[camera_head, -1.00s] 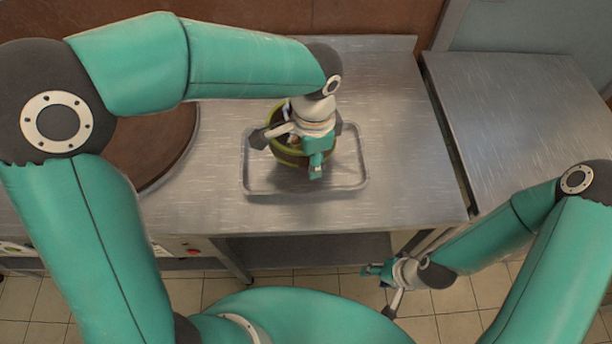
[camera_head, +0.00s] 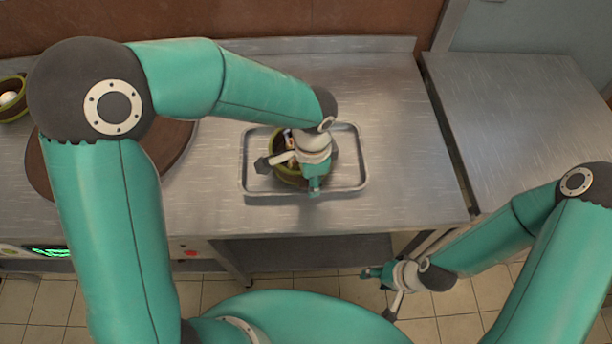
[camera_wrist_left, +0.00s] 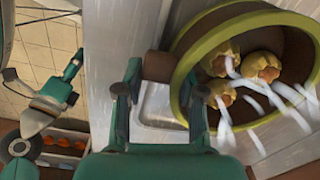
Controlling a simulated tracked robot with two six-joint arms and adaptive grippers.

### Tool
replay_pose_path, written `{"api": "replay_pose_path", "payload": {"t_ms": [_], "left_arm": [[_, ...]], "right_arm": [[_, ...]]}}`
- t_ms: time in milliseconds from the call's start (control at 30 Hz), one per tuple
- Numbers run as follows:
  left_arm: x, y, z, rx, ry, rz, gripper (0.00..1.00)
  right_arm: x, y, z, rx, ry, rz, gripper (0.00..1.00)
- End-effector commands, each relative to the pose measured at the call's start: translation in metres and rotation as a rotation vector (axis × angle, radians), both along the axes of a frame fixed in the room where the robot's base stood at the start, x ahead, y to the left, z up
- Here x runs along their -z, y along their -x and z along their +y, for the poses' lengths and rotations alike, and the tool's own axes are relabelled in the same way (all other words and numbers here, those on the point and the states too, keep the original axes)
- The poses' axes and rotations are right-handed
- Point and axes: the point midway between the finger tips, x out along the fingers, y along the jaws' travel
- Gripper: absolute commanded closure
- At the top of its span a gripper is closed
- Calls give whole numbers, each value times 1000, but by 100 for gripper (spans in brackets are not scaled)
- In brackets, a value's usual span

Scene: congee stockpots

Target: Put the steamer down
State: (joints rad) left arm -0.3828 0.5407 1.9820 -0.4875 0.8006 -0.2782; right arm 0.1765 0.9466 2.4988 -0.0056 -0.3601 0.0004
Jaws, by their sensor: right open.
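The steamer (camera_head: 286,178) is a round basket with a green rim. It is at the metal tray (camera_head: 244,178) on the steel counter, partly hidden under my left gripper (camera_head: 298,160). My right gripper (camera_head: 383,286) is open and empty, in front of the counter.
A second green-rimmed basket (camera_head: 10,100) stands at the far left. A large round brown surface (camera_head: 172,150) lies left of the tray. The counter right of the tray and the separate table (camera_head: 530,110) are clear. A bin of orange items (camera_wrist_left: 62,142) shows below.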

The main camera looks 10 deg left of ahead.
Motion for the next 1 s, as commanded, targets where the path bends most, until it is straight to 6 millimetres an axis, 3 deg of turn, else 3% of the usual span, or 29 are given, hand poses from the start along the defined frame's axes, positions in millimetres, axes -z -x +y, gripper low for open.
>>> {"api": "replay_pose_path", "payload": {"t_ms": [33,133,567,1000], "left_arm": [[0,0,0,0,0,0,52],[0,0,0,0,0,0,38],[-8,-1,0,0,1,-3,38],[-88,1,-1,0,1,-5,38]], "right_arm": [[0,0,0,0,0,0,48],[0,0,0,0,0,0,48],[-2,0,0,0,0,0,48],[-10,0,0,0,0,0,48]]}}
